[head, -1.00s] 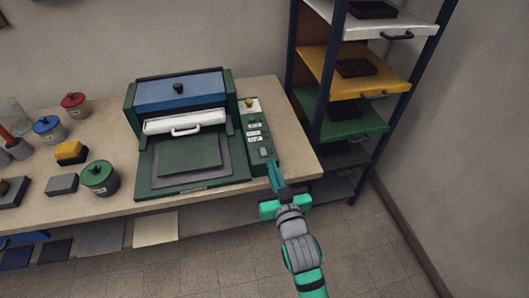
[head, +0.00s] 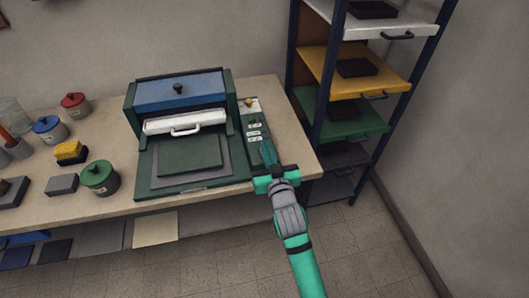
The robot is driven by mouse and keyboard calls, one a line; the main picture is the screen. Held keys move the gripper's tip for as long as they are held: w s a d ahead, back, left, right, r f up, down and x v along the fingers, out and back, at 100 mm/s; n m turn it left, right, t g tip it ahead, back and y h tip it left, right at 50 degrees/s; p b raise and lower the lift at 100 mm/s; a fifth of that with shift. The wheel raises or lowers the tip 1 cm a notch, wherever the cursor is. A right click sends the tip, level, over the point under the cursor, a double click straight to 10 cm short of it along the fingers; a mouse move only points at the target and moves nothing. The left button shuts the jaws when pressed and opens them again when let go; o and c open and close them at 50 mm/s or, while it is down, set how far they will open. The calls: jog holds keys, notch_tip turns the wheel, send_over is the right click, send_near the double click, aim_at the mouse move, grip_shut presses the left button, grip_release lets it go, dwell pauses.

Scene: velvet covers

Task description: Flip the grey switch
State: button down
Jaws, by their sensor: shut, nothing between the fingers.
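The dark green control panel (head: 248,148) stands on the bench at the right side of the press (head: 182,92). The grey switch on the panel's near end is hidden behind my fingers in the head view. My gripper (head: 267,148) is shut and empty, its fingertips over the near part of the panel, where the switch is. I cannot tell whether the fingertips touch the switch or which way it is tipped.
The panel also bears several small labelled controls (head: 254,124) and a yellow knob (head: 249,103). Pots and blocks stand on the bench (head: 110,202) at left. A shelf rack (head: 319,105) with coloured trays stands close at right. The floor in front is clear.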

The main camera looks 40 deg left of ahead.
jog(key=shift+x, duration=0.95)
jog(key=shift+w+a+f, duration=0.1)
jog(key=shift+f, duration=0.9)
jog(key=shift+w+a+f, duration=0.1)
jog(key=shift+f, duration=0.9)
